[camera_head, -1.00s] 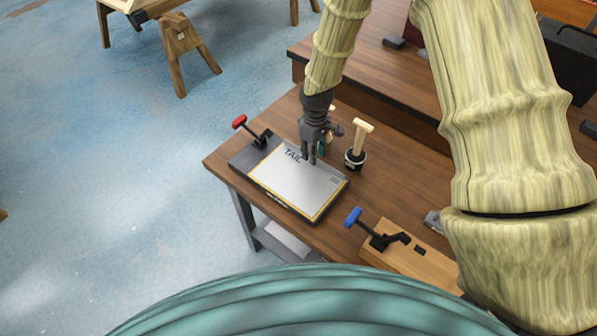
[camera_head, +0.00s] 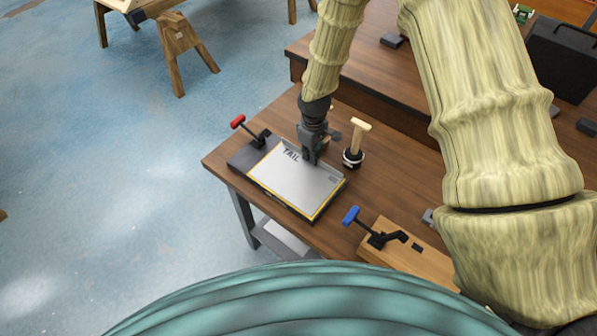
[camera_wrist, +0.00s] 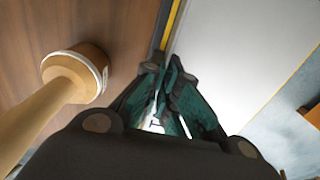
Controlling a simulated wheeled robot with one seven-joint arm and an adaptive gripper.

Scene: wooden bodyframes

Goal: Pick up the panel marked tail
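The panel marked TAIL (camera_head: 295,182) is a flat light grey sheet with a yellow and dark border. It lies on a dark tray-like fixture (camera_head: 247,158) on the wooden bench. My gripper (camera_head: 311,158) points down at the panel's far long edge, right of the lettering. In the wrist view the fingertips (camera_wrist: 163,72) are close together around the panel's edge strip, with the pale panel (camera_wrist: 225,60) on the right. The fingers look shut on that edge. The exact contact is partly hidden by the fingers.
A wooden-handled tool in a dark round holder (camera_head: 353,157) stands just right of my gripper. A red-handled clamp (camera_head: 250,131) is at the fixture's left end. A blue-handled clamp (camera_head: 372,230) sits on a wooden block (camera_head: 410,263). The bench (camera_head: 225,157) has bare wood around.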

